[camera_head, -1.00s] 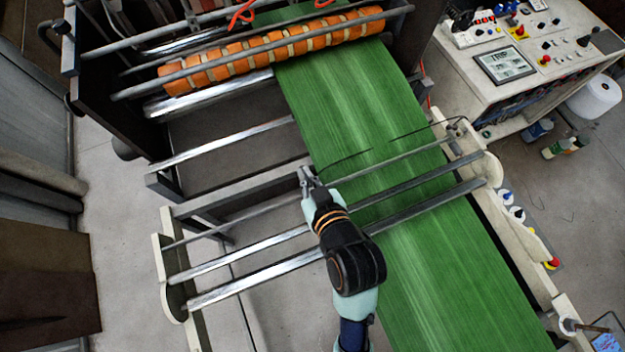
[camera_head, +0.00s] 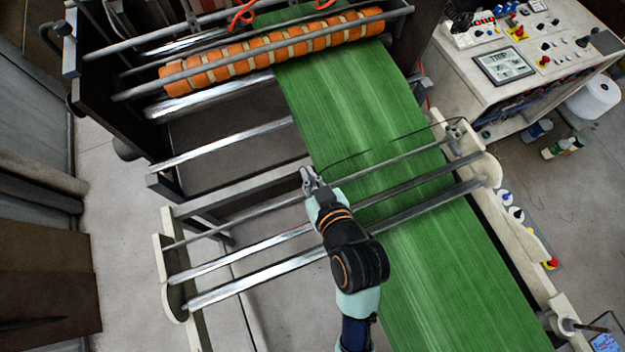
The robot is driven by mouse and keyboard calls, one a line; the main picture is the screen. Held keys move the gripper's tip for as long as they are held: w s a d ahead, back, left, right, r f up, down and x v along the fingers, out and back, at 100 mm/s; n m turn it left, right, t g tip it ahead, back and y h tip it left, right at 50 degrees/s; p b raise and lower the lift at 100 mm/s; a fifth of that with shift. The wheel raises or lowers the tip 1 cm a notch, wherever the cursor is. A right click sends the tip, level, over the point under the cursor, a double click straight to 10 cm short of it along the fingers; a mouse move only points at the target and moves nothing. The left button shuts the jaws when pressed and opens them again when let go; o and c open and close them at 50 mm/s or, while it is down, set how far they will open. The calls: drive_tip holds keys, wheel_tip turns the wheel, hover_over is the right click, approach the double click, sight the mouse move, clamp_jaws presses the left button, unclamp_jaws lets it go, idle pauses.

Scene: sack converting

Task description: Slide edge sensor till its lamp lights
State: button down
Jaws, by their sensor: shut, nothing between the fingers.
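My gripper (camera_head: 308,172) is shut and sits at the left edge of the green web (camera_head: 375,130), near the thin upper rail (camera_head: 275,207) of the cream-ended roller frame. I cannot make out the edge sensor or its lamp; my gripper and wrist cover that part of the rail. A thin dark cable (camera_head: 385,143) runs from the rail's right end across the web toward my gripper. Whether my fingers touch anything there is too small to tell.
An orange-and-cream segmented roller (camera_head: 270,52) lies across the machine at the back. Two thicker bars (camera_head: 240,257) cross below the rail. A control console (camera_head: 540,50) stands at the upper right. Push buttons (camera_head: 515,214) line the frame's right side. Floor shows at left.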

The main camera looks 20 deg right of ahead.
drive_tip(key=shift+d+p, duration=1.2)
drive_tip(key=shift+d, duration=1.55)
idle(5.2)
